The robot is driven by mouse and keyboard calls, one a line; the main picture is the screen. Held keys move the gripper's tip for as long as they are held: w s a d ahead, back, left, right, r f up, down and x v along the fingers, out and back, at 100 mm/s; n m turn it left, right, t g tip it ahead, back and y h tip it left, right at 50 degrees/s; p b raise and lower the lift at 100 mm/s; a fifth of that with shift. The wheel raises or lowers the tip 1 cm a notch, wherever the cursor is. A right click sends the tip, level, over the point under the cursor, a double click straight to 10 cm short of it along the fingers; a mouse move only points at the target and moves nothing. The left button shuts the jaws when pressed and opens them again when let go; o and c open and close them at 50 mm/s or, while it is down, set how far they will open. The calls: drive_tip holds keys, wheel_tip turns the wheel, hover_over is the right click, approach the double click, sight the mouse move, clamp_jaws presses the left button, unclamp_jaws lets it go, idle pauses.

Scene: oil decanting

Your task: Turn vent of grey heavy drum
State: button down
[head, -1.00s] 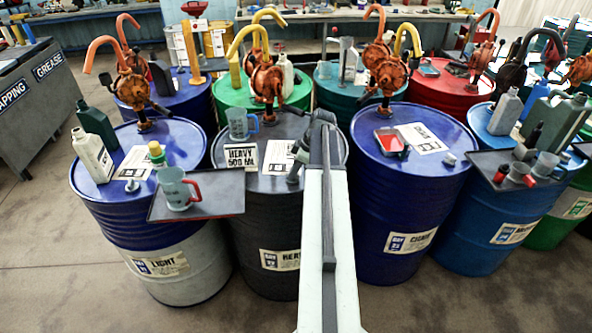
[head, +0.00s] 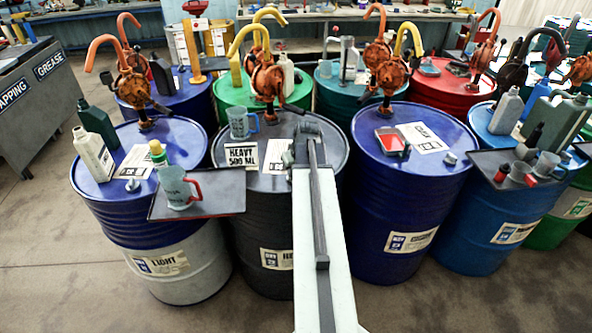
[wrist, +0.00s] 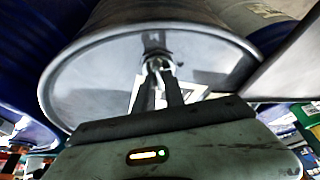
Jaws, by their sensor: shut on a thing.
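The grey heavy drum (head: 262,222) stands in the front row, between a blue-and-grey drum and a blue drum. In the wrist view its round grey lid (wrist: 95,85) fills the upper middle. My gripper (wrist: 157,78) is over this lid, with its two fingers shut on the small metal vent (wrist: 154,64). The fingers cover part of the vent, so its exact angle is hard to tell. In the head view my arm hides the vent and most of the gripper.
A clear measuring jug (head: 242,123), a "HEAVY 500 ML" card (head: 241,156) and an orange pump (head: 267,82) are on or by the heavy drum's lid. A dark tray (head: 222,203) with a red-handled jug (head: 177,188) juts out at left. The blue drum (head: 405,185) stands close at right.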

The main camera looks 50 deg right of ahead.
drive_tip(key=shift+w+m+h, duration=0.1)
drive_tip(key=shift+m+h, duration=0.3)
drive_tip(key=shift+m, duration=0.7)
drive_tip(key=c, duration=1.4)
unclamp_jaws()
drive_tip(key=shift+r, duration=0.1)
drive_tip(key=p+v, duration=0.7)
drive_tip(key=shift+r, duration=0.3)
drive_tip(key=shift+a, duration=0.1)
